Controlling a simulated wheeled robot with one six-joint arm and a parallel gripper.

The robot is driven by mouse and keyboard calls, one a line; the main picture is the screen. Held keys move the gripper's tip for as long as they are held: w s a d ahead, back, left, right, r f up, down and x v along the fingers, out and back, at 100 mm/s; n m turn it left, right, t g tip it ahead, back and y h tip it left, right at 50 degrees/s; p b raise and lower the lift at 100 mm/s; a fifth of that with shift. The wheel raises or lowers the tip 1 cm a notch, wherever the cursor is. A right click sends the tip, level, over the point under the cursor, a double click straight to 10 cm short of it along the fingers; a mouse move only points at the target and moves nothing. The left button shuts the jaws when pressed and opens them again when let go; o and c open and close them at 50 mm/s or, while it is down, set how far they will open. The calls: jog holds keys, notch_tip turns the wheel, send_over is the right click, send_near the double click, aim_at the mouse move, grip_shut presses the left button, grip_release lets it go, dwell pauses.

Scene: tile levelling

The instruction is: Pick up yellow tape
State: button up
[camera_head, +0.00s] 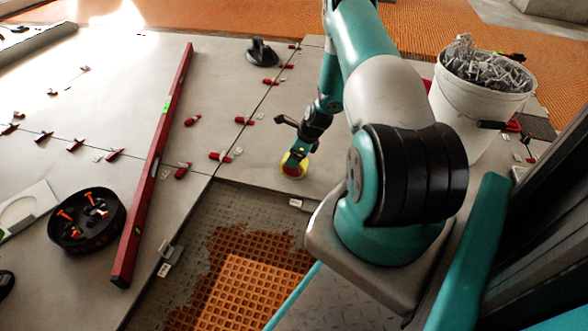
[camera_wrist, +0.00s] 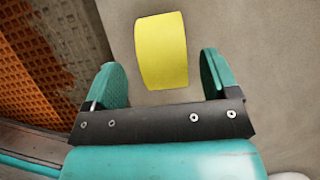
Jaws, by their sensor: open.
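The yellow tape (camera_wrist: 161,52) is a short roll on a grey tile, seen in the wrist view just beyond and between my two teal fingers. My gripper (camera_wrist: 160,78) is open, with one finger to each side of the tape's near end. No contact with the tape can be made out. In the head view the tape (camera_head: 294,164) shows as a small yellow roll with red at its middle, at the end of my arm on the tile near the corner of the untiled patch. My fingers are hard to make out there.
A red spirit level (camera_head: 153,165) lies across the tiles. A black bowl (camera_head: 70,238) of orange pieces sits at left. A white bucket (camera_head: 452,112) of grey clips stands at right. Red wedges (camera_head: 220,157) line the tile joints. The orange membrane (camera_head: 245,277) is bare.

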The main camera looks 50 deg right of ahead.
jog(key=b+x, duration=0.3)
jog(key=x, duration=0.1)
jog(key=shift+d+f, duration=0.15)
jog(key=shift+f, duration=0.05)
jog(key=shift+r, duration=0.1)
jog(key=c, duration=0.9)
jog(key=shift+r, duration=0.15)
